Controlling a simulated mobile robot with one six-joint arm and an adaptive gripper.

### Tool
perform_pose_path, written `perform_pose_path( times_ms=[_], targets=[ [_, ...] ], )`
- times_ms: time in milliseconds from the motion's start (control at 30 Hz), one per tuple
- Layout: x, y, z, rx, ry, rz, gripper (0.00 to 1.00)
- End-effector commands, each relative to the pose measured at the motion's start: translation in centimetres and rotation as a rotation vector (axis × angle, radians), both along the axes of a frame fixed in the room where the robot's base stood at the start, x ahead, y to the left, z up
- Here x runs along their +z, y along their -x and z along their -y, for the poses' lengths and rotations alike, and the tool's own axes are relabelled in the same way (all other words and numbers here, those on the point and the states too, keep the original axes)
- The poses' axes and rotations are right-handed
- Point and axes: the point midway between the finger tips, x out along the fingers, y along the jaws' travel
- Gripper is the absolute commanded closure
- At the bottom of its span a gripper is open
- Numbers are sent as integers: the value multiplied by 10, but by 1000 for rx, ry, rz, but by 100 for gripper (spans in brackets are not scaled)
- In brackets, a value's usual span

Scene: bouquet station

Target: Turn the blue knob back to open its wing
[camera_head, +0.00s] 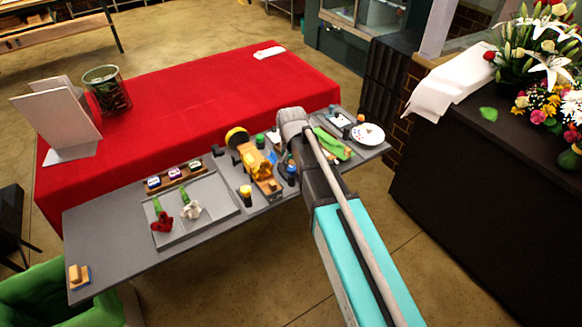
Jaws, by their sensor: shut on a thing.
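The blue knob (291,169) has a blue top on a dark base. It stands on the grey table, right of an orange-yellow figure (263,167) on a wooden base. A small blue piece (272,157) shows beside the figure; I cannot tell if it is a wing. My gripper (287,156) points down beneath my wrist, right at the blue knob, and is shut on it. My wrist and forearm hide most of the fingers and the exact contact.
A yellow-topped knob (245,191) and a green-topped knob (260,141) stand near the figure. A grey tray (215,220) holds a red and a white flower. Green stems (333,144) and a white palette (368,133) lie to the right. The table's left part is mostly clear.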

Motion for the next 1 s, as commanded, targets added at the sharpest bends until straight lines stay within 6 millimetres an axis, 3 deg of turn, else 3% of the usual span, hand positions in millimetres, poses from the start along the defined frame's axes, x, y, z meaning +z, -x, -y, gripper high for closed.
perform_pose_path(
  times_ms=[67, 100, 267, 1000],
  targets=[
    [0, 3, 1, 0, 1, -6, 100],
    [0, 3, 1, 0, 1, -6, 52],
    [0, 2, 1, 1, 1, -4, 22],
    [0, 0, 0, 25, 0, 0, 21]
  ],
)
